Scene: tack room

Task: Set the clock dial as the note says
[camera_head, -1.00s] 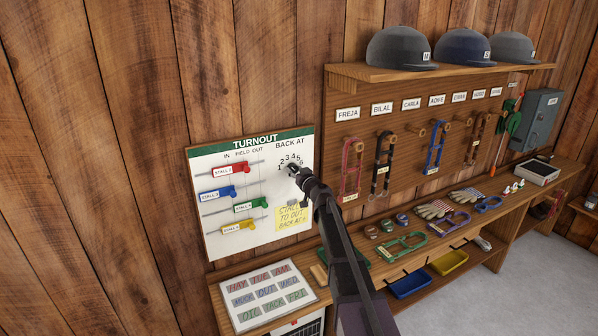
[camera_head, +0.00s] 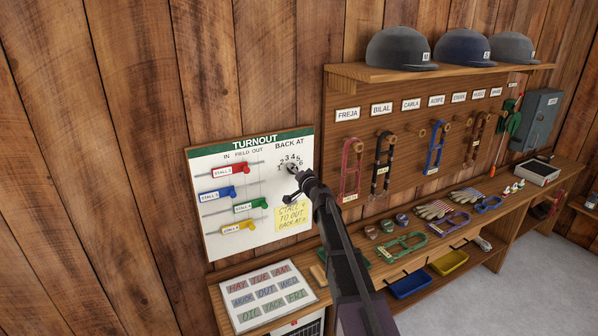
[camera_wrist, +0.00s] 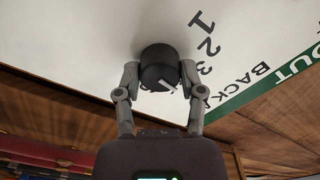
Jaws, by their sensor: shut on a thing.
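The clock dial is a dark round knob (camera_wrist: 158,66) on the white turnout board (camera_head: 215,245), under "BACK AT", with numbers arced around it. My gripper (camera_wrist: 160,80) is shut on the knob, one finger on each side in the wrist view; in the head view my gripper (camera_head: 293,186) is at the dial (camera_head: 291,168). A white mark on the knob slants down and right in the wrist view, toward the right finger, which hides some numbers. The yellow note (camera_head: 292,216) reads "STALL 4 TO OUT BACK AT" and a numeral too small to be sure of.
Stall sliders in red (camera_head: 230,170), blue (camera_head: 217,193), green (camera_head: 250,206) and yellow (camera_head: 238,228) sit left of the dial. A lettered white board (camera_head: 243,320) lies on the bench below. Halters hang at right under a shelf (camera_head: 430,72) of caps.

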